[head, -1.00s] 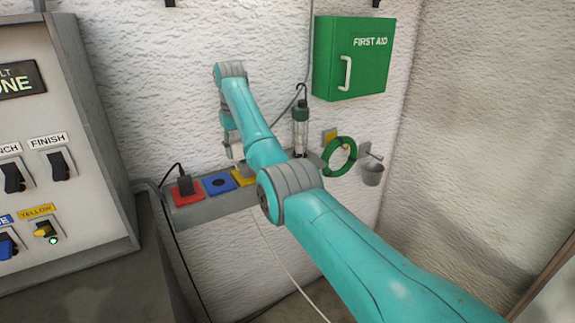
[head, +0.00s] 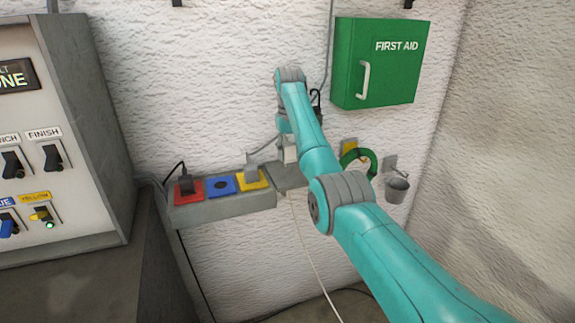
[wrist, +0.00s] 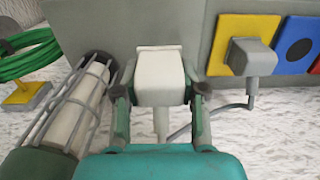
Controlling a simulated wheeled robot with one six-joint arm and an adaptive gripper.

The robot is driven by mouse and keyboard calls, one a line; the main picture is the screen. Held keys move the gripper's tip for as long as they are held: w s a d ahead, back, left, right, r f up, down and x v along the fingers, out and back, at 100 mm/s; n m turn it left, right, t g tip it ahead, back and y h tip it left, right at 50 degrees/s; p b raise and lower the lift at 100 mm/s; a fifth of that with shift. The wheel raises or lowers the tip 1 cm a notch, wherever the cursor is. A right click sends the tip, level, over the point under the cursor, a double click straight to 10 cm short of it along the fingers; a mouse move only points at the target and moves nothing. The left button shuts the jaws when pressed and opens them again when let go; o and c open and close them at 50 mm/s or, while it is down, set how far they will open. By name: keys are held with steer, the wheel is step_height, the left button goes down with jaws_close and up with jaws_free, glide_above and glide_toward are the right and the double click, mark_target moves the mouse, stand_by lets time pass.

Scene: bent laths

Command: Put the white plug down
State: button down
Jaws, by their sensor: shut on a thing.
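The white plug (wrist: 160,78) is between the two fingers of my gripper (wrist: 160,92) in the wrist view. The fingers are shut on its sides, and its pale cable runs down from it. In the head view the white plug (head: 290,153) hangs under my gripper (head: 287,142), over the plain grey ledge (head: 287,177) to the right of the yellow socket. I cannot tell whether the plug touches the ledge.
A grey plug (head: 252,173) sits in the yellow socket, beside blue (head: 221,184) and red (head: 188,191) sockets. A caged lamp (wrist: 78,110) is close beside my gripper. A green coil (head: 365,160), metal bucket (head: 396,188) and first aid box (head: 375,62) are on the wall.

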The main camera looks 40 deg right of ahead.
mark_target(288, 175)
steer(key=shift+f, duration=2.25)
steer(key=shift+a+f, duration=0.1)
steer(key=shift+f, duration=0.5)
steer(key=c, duration=0.7)
jaws_free()
steer(key=shift+o, duration=0.2)
steer(key=shift+r, duration=0.1)
step_height(288, 175, up, 13)
